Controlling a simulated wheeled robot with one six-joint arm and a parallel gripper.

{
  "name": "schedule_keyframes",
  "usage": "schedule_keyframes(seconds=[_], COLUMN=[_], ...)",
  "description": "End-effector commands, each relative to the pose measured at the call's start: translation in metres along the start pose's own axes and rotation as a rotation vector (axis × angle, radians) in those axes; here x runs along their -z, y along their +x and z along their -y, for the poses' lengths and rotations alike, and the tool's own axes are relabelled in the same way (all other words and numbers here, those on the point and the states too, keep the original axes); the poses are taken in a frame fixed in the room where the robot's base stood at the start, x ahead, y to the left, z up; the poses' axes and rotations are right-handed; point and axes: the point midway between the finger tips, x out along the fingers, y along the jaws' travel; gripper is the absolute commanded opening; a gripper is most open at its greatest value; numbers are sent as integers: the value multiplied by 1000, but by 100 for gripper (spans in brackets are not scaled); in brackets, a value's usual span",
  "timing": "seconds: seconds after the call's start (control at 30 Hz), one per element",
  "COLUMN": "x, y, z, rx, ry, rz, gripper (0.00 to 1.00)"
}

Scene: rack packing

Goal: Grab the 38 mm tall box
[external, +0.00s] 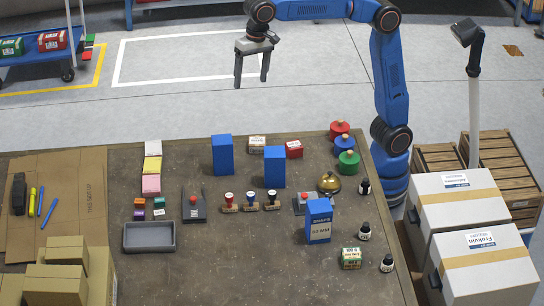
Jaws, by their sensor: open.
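My gripper (251,80) hangs high at the top centre, fingers pointing down, open and empty. It is well apart from the boxes. Three tall blue boxes stand on the table: one at centre left (222,156), one at centre (274,168), and one nearer the front with a printed label (318,222), whose figures I cannot read surely. Lower boxes are a cream-and-green box (351,258) at front right, a tan box (257,144) and a red box (294,150) at the back. Their labels are too small to read, so I cannot tell which is 38 mm tall.
A grey tray (149,249) is at left. Brown cartons (60,283) fill the front left corner. The table's front middle is clear.

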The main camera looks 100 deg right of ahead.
Motion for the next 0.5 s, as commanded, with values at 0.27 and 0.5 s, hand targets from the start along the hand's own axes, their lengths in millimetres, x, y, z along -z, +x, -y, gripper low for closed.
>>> schedule_keyframes(seconds=[0.27, 0.5], x=[-35, -71], y=[9, 26], z=[85, 141], rx=[-57, -106], ry=[207, 381], rz=[10, 3], gripper=[73, 73])
